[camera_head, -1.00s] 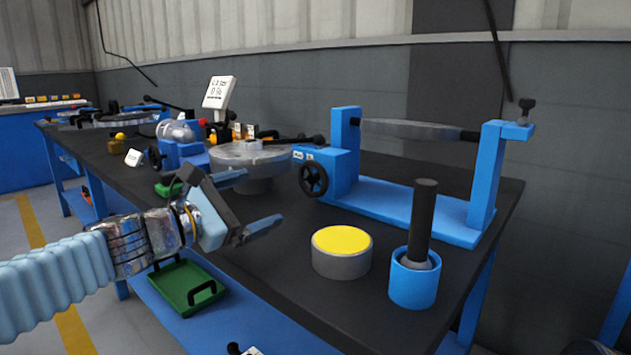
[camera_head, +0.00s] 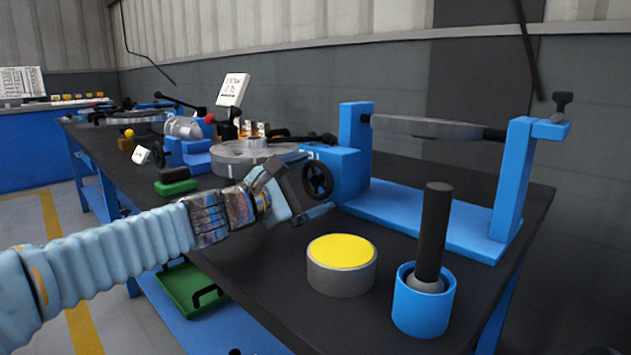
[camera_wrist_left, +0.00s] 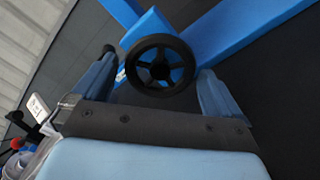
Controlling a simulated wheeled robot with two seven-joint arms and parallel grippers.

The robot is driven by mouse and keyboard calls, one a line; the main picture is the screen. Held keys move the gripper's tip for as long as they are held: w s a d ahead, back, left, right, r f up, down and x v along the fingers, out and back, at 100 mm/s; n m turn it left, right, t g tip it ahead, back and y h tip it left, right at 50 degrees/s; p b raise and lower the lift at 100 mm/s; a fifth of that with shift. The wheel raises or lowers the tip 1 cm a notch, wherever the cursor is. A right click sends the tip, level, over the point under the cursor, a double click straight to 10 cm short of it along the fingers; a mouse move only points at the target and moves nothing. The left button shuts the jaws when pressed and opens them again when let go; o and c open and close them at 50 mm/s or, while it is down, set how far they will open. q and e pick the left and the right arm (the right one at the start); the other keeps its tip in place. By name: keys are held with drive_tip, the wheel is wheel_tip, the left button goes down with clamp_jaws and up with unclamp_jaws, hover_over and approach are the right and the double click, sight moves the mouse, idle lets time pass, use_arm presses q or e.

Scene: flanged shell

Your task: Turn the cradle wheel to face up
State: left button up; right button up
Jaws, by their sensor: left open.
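The blue cradle (camera_head: 425,220) stands at the back right of the bench, with a thin grey disc (camera_head: 425,128) held edge-on between its two posts. Its black spoked handwheel (camera_head: 317,180) is on the near left side of the cradle's blue box. My left gripper (camera_head: 312,212) is in front of and just below the handwheel in the head view. In the left wrist view the handwheel (camera_wrist_left: 160,66) lies ahead, between the two spread blue fingers (camera_wrist_left: 160,85). The fingers look apart from its rim, and nothing is held. My right gripper is not in view.
A yellow-topped grey cylinder (camera_head: 341,265) and a blue cup (camera_head: 422,303) with an upright black handle stand at the front of the dark bench. A round grey fixture (camera_head: 243,163) is behind my left wrist. A green tray (camera_head: 190,290) sits on the lower shelf.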

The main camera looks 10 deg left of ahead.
use_arm(q)
drive_tip(key=shift+x, duration=1)
drive_tip(key=shift+c, duration=0.3)
drive_tip(key=c, duration=0.7)
drive_tip(key=shift+n, duration=0.6)
drive_tip(key=shift+c, duration=0.2)
drive_tip(key=o, duration=0.8)
drive_tip(key=shift+s, duration=0.1)
